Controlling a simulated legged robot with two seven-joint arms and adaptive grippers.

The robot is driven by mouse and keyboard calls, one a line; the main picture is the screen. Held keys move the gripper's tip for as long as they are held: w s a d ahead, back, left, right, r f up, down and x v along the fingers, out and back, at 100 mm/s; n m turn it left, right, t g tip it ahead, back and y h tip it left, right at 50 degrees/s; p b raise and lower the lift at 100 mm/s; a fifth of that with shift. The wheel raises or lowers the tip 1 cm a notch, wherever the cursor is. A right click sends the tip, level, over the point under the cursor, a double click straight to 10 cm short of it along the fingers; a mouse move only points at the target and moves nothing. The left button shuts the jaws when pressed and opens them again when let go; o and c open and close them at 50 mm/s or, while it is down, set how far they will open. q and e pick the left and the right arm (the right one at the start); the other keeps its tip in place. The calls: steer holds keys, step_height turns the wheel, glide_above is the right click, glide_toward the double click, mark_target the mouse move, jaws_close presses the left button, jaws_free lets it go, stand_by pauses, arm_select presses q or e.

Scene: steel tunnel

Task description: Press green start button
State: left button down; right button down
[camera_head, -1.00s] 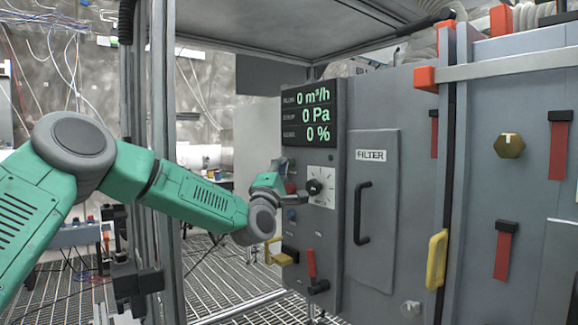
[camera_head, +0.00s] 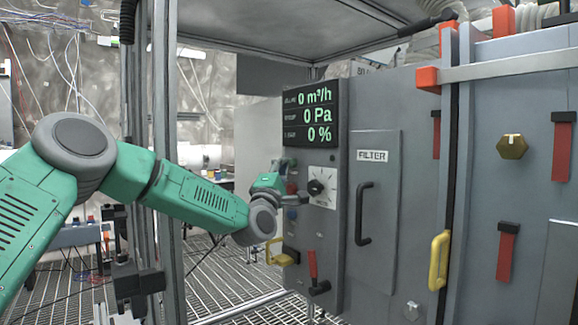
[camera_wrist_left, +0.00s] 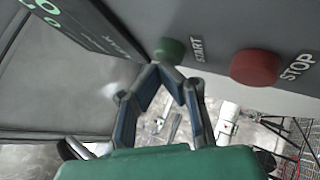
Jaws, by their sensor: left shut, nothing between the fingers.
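The green START button (camera_wrist_left: 170,50) is on the grey panel in the left wrist view, with the word START beside it. My left gripper (camera_wrist_left: 168,72) is shut and empty, its fingertips close beside the green button. I cannot tell whether they touch it. The red STOP button (camera_wrist_left: 255,67) is to the right of the green one. In the head view my left gripper (camera_head: 302,200) is at the left edge of the cabinet front, near the dial. The green button is hard to make out there. My right gripper is in neither view.
The display (camera_head: 312,115) reads 0 m³/h, 0 Pa and 0 %. A black dial (camera_head: 316,187) is right beside my gripper. The FILTER door (camera_head: 375,225) is to the right.

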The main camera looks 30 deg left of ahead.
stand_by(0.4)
arm_select(q)
steer(key=shift+w+d+r, duration=0.1)
steer(key=shift+w+d, duration=0.05)
steer(key=shift+w, duration=0.15)
steer(key=shift+s, duration=0.1)
steer(key=shift+s+d+r, duration=0.1)
steer(key=shift+s+d, duration=0.05)
steer(key=shift+s, duration=0.1)
stand_by(0.4)
steer(key=s+a+b, duration=0.1)
steer(key=s+a, duration=0.1)
steer(key=s, duration=0.3)
steer(key=shift+s+a+b, duration=0.3)
steer(key=shift+b, duration=0.05)
